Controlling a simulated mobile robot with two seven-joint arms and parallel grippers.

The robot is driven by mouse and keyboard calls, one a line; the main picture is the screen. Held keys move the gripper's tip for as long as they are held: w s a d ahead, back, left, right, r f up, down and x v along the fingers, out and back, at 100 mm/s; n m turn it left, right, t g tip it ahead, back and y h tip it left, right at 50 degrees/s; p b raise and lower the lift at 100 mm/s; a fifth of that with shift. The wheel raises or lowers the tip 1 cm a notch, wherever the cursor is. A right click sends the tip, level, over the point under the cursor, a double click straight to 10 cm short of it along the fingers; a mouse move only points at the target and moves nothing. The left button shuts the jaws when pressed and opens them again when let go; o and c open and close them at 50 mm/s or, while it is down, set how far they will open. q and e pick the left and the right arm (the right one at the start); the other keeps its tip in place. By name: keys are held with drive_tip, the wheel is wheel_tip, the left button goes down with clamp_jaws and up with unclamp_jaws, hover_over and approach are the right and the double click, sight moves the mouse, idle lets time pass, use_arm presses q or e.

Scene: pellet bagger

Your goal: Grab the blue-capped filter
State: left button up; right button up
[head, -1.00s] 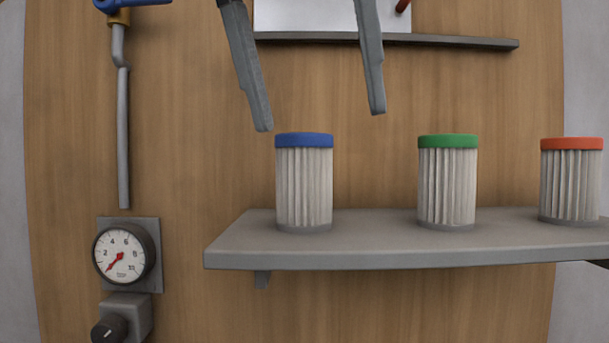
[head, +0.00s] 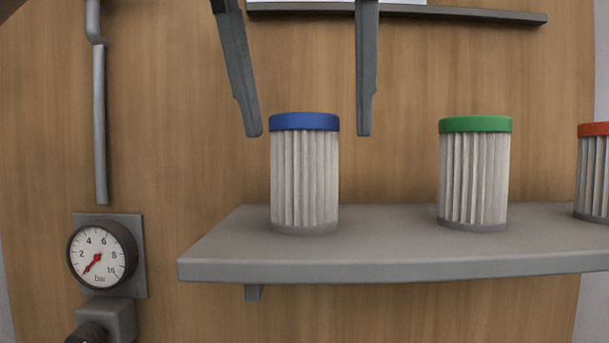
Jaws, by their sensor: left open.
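The blue-capped filter (head: 305,180) is a white pleated cylinder with a blue lid. It stands upright near the left end of a grey shelf (head: 400,262). My left gripper (head: 309,135) comes down from the top with its two fingers wide apart. In the picture one fingertip is just left of the blue cap and the other just right of it, at about cap height. Nothing is between the fingers except the cap's top part, and I see no contact. My right gripper is not in view.
A green-capped filter (head: 474,175) stands to the right on the same shelf, and a red-capped filter (head: 593,175) is cut off at the right edge. A pressure gauge (head: 101,255) and a grey pipe (head: 100,125) are on the wooden panel at left. A thin ledge (head: 450,14) runs above.

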sight(308, 173)
use_arm(q)
drive_tip(key=shift+p+x, duration=0.35)
drive_tip(key=shift+x, duration=3.1)
drive_tip(key=shift+a, duration=0.2)
drive_tip(key=shift+c, duration=0.2)
drive_tip(key=c, duration=1.4)
